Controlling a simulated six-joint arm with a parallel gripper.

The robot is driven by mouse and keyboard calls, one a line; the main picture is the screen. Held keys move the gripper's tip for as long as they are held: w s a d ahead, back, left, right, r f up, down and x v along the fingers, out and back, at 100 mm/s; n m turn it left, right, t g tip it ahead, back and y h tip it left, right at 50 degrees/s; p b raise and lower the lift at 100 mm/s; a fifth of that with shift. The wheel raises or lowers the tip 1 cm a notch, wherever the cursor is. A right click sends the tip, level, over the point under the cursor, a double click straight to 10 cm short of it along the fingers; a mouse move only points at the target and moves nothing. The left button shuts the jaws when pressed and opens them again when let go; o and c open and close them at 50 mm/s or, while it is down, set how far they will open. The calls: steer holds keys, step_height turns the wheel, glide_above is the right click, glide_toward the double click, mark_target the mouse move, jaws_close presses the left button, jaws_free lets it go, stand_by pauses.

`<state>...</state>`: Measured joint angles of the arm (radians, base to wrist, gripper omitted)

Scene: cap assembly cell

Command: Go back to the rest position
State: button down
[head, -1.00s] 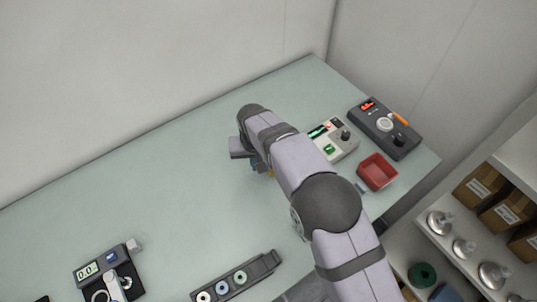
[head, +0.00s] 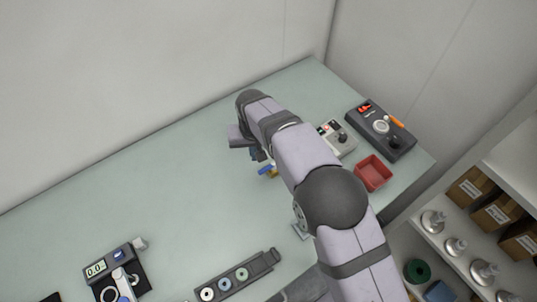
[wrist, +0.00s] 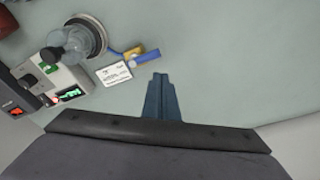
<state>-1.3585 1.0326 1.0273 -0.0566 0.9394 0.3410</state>
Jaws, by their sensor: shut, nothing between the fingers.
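My gripper (head: 257,155) is over the back middle of the bench in the head view, mostly hidden by my wrist. In the wrist view its blue fingers (wrist: 160,97) are together, with nothing between them. They are over bare bench, apart from the things around.
The wrist view shows a clear dome-like part (wrist: 72,42), a white card (wrist: 113,73), and a blue and yellow item (wrist: 140,52). A grey control box (head: 341,139), dark control box (head: 386,133) and red tray (head: 373,174) stand right. A washer holder (head: 262,263) lies in front.

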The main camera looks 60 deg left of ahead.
steer(key=shift+r, duration=0.55)
steer(key=w+d+r+m, duration=0.1)
steer(key=w+d, duration=0.2)
steer(key=w, duration=0.1)
steer(key=w+d+r, duration=0.1)
steer(key=w+d, duration=0.3)
steer(key=w+d+r+m, duration=0.1)
steer(key=w+d, duration=0.2)
steer(key=w, duration=0.2)
steer(key=shift+d+r+m+h, duration=0.25)
steer(key=shift+d+m+h, duration=0.05)
steer(key=shift+d, duration=0.1)
steer(key=w+d+r+m, duration=0.1)
steer(key=w+d, duration=0.3)
steer(key=d, duration=0.4)
steer(key=w+d+r+m, duration=0.2)
steer(key=w+d, duration=0.1)
steer(key=d, duration=0.4)
steer(key=d+m+b, duration=0.1)
steer(key=d+m, duration=0.2)
steer(key=d, duration=1.4)
steer(key=s+d+f+m+g+h, duration=0.1)
steer(key=s+d+m, duration=0.2)
steer(key=s+d, duration=0.8)
steer(key=d, duration=0.4)
steer(key=shift+s+b, duration=0.35)
steer(key=shift+b, duration=0.05)
